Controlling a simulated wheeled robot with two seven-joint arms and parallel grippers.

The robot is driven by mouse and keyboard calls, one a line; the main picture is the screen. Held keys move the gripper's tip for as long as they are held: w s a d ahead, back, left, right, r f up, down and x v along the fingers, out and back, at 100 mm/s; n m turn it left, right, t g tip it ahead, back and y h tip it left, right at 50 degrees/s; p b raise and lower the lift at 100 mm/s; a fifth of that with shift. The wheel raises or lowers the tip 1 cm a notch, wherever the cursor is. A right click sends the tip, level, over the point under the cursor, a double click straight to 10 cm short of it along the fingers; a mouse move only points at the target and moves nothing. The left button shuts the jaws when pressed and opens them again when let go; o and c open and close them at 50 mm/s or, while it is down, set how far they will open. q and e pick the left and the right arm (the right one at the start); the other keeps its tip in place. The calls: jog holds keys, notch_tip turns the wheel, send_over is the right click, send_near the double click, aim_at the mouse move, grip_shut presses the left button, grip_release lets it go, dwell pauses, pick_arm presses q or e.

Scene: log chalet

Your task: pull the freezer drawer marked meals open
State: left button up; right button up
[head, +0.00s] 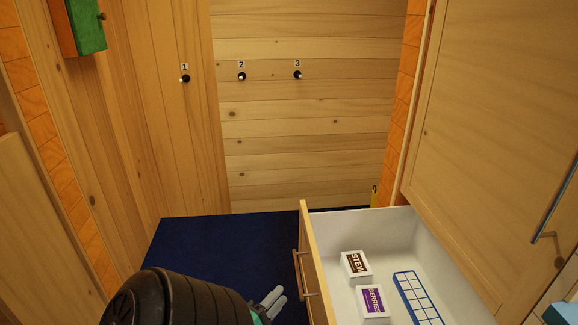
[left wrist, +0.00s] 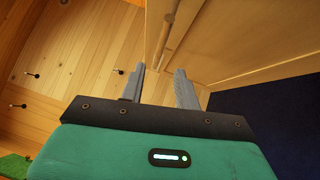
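A drawer (head: 307,250) stands pulled out at the lower right in the head view, its white inside showing. No meals marking is visible on it, as its face is seen nearly edge-on. Its wooden bar handle (head: 298,275) is on the left face. My left gripper (head: 275,297) is just left of the handle, apart from it as far as I can tell. In the left wrist view its two fingers (left wrist: 160,72) are spread with nothing between them, and a wooden bar (left wrist: 168,35) shows beyond them. My right gripper is not in view.
Inside the drawer lie a STEW box (head: 355,264), a BERRIES box (head: 372,301) and a blue-gridded tray (head: 418,298). A tall wooden door (head: 490,130) stands at right. Numbered pegs (head: 241,76) are on the back wall. The dark blue floor (head: 220,245) left of the drawer is clear.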

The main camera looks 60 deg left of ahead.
pick_arm(q)
jog(key=v, duration=0.4)
jog(key=shift+d, duration=0.1)
dwell(0.5)
